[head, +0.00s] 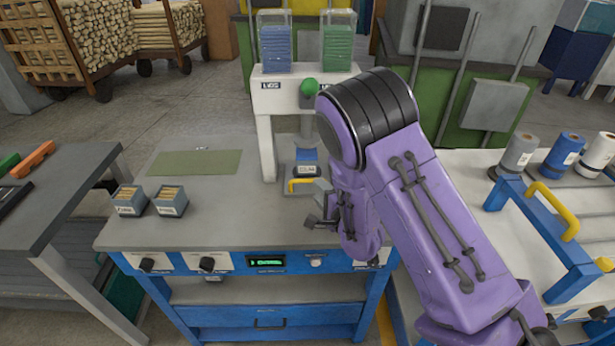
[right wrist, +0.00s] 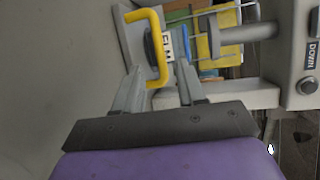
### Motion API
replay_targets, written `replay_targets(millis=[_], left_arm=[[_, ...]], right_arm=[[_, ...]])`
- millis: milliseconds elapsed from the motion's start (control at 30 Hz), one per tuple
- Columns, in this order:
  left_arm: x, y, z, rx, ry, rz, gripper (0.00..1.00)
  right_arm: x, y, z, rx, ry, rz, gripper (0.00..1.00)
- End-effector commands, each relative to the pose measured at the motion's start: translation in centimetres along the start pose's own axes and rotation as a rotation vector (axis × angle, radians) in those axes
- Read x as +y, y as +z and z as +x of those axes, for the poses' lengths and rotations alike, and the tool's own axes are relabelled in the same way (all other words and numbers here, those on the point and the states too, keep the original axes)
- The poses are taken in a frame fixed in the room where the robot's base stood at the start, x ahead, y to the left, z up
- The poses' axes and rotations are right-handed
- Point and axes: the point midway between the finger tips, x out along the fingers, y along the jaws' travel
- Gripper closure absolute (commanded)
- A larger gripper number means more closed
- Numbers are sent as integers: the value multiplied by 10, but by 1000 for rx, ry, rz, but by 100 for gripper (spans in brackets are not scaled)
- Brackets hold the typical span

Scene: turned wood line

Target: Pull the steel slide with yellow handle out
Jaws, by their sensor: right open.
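The steel slide (head: 306,170) sits at the foot of the white press on the grey bench, with its yellow handle (head: 301,186) facing me. A blue piece and a white label show on it. In the right wrist view the yellow handle (right wrist: 158,48) stands just ahead of my right gripper (right wrist: 162,82). Its fingers are apart, one on each side of the handle's near end, and nothing is gripped. In the head view my right gripper (head: 318,212) is just in front of the handle, partly hidden by my purple arm. My left gripper is not in view.
The white press (head: 265,130) rises behind the slide, with blue and green stacks on top. Two small boxes (head: 130,201) and a green mat (head: 196,162) are on the bench's left. The front panel (head: 236,263) carries knobs. The bench's middle is clear.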

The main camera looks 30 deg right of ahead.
Motion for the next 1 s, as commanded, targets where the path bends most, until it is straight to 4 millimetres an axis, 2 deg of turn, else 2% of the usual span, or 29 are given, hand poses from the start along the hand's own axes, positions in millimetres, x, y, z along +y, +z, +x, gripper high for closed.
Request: replay_targets(millis=[100,300,433,667,700,800,1000], left_arm=[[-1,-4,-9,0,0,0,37],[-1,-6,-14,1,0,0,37],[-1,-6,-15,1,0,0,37],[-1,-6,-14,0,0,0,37],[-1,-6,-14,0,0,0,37],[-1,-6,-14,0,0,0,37],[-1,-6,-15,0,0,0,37]], right_arm=[[-3,3,29,-5,-1,-2,60],[-1,2,62,-2,1,-2,60],[0,0,70,0,0,-1,60],[0,0,71,1,0,-1,60],[0,0,71,1,0,-1,73],[0,-1,71,1,0,-1,100],[0,1,70,0,0,-1,100]])
